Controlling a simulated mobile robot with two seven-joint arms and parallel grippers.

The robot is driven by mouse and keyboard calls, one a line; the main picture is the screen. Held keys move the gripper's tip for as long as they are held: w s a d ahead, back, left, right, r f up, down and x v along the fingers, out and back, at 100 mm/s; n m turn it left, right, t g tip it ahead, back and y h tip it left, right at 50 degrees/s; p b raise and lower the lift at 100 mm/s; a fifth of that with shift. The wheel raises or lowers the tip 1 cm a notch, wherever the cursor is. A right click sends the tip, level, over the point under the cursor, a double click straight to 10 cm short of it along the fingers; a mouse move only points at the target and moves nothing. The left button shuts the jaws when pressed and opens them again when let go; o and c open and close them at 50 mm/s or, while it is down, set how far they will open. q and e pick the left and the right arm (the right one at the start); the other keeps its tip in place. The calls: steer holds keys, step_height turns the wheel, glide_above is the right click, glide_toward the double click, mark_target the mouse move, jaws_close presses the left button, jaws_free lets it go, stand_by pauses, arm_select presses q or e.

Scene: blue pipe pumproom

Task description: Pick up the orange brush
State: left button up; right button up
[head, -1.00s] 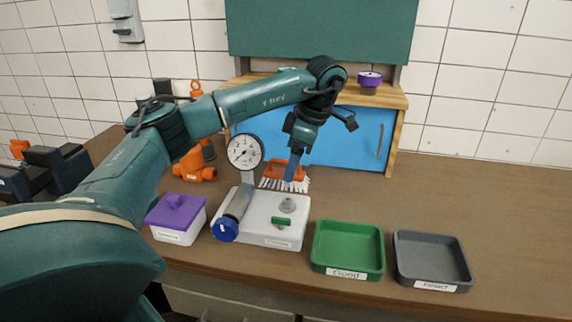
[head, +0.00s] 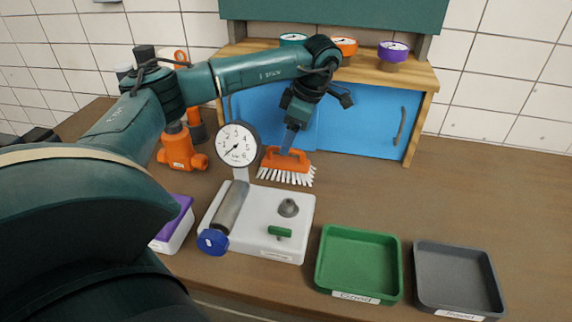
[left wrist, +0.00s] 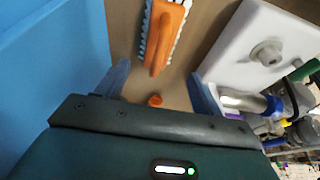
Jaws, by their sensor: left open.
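The orange brush (head: 285,162) with white bristles stands on the table in front of the blue cabinet, bristles down. It also shows in the left wrist view (left wrist: 166,32), with its orange handle pointing toward my gripper. My left gripper (head: 290,143) is open, pointing down just above and behind the brush in the head view. In the left wrist view its blue fingers (left wrist: 160,84) are spread wide, and the brush lies beyond the gap between them. Nothing is between the fingers. Whether a finger touches the brush cannot be told. My right gripper is not in view.
A white base (head: 262,240) with a dial gauge (head: 237,144) stands close in front of the brush. Green (head: 358,262) and grey (head: 458,278) trays sit at the right. An orange valve (head: 180,148) stands left. The blue cabinet (head: 355,133) is close behind. Table right of the brush is clear.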

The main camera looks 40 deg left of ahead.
mark_target(284, 160)
arm_select(q)
steer(key=x, duration=0.3)
steer(key=p+x, duration=0.1)
steer(key=x, duration=0.3)
steer(key=shift+w+f, duration=0.2)
steer(key=shift+f, duration=0.15)
steer(key=c, duration=0.7)
steer(key=shift+r, duration=0.1)
